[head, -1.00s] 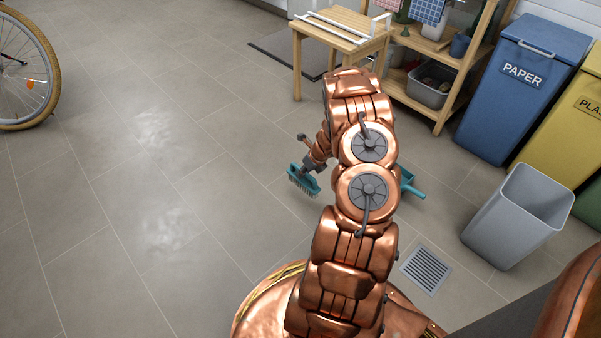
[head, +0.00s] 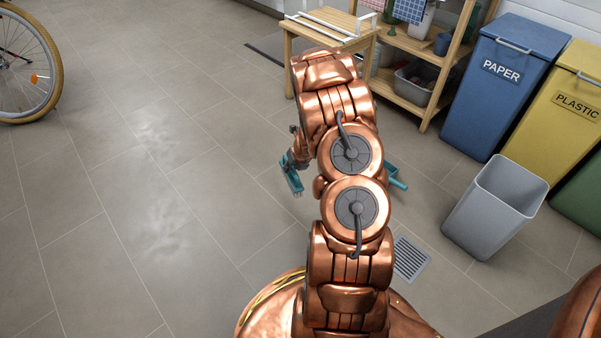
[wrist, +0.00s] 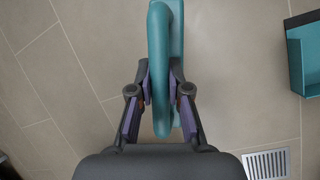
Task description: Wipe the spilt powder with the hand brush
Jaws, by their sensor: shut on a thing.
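A teal hand brush (head: 291,174) is in my gripper, left of my arm in the head view and partly hidden by it. In the wrist view my gripper (wrist: 160,88) is shut on the teal handle of the brush (wrist: 161,30), with a finger on each side. The spilt powder shows as whitish smears on the grey floor tiles, one patch farther off (head: 160,140) and one nearer (head: 168,228), both left of the brush. No powder is seen in the wrist view.
A teal dustpan (head: 397,179) lies on the floor right of my arm; it also shows in the wrist view (wrist: 305,58). A floor drain (head: 411,259), grey bin (head: 492,208) and blue paper bin (head: 500,88) are on the right. A bicycle wheel (head: 28,65) stands far left.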

